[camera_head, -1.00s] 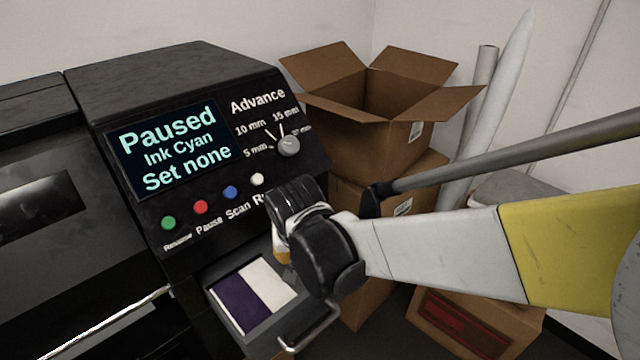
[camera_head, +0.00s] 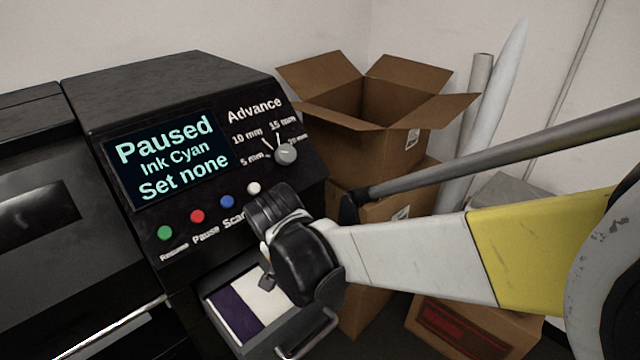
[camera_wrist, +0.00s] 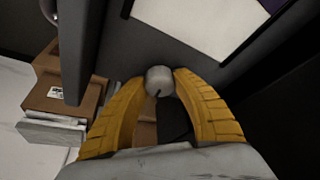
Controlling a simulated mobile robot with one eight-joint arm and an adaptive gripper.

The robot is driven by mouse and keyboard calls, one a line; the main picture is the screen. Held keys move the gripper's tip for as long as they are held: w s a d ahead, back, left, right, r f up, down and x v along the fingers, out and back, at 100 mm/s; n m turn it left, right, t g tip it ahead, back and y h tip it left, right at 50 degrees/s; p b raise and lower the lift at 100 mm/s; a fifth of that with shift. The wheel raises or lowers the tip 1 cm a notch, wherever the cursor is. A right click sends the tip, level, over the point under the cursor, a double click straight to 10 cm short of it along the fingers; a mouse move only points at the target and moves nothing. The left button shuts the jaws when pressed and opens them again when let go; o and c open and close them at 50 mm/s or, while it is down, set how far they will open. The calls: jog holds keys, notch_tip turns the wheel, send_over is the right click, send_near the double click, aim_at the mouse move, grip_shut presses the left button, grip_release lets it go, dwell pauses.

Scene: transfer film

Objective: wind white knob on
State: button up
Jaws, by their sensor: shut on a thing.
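A pale, whitish-grey knob (camera_wrist: 159,80) with a dark pointer line sits against a dark grey surface in the wrist view. My gripper (camera_wrist: 160,84) has its two yellow ribbed fingers at either side of the knob, shut on it. In the head view my black wrist (camera_head: 302,262) is at the right side of the open drawer, and it hides the knob and fingertips. The printer screen (camera_head: 172,158) reads "Paused, Ink Cyan, Set none". A separate grey Advance dial (camera_head: 286,154) is on the panel above, apart from my gripper.
The open drawer (camera_head: 318,338) holds a purple and white sheet (camera_head: 246,305). Green (camera_head: 165,233), red (camera_head: 197,216), blue (camera_head: 227,202) and white (camera_head: 254,188) buttons line the panel. Cardboard boxes (camera_head: 376,145) and white rolls (camera_head: 500,110) stand at the right, behind my arm.

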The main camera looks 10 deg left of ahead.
jog(key=o, duration=1.2)
jog(key=v, duration=1.2)
jog(key=shift+w+d, duration=0.1)
jog(key=s+d+f+t+b, duration=0.1)
jog(key=s+d+f, duration=0.1)
jog(key=d, duration=0.7)
jog(key=s+d+f+b, duration=0.1)
jog(key=s+d, duration=0.1)
jog(key=d, duration=0.8)
jog(key=s+d+f+t+b, duration=0.1)
jog(key=s+d+f+b, duration=0.1)
jog(key=d, duration=0.8)
jog(key=shift+s+d+f+t, duration=0.2)
jog(key=shift+s+f+t, duration=0.15)
jog(key=shift+s, duration=0.2)
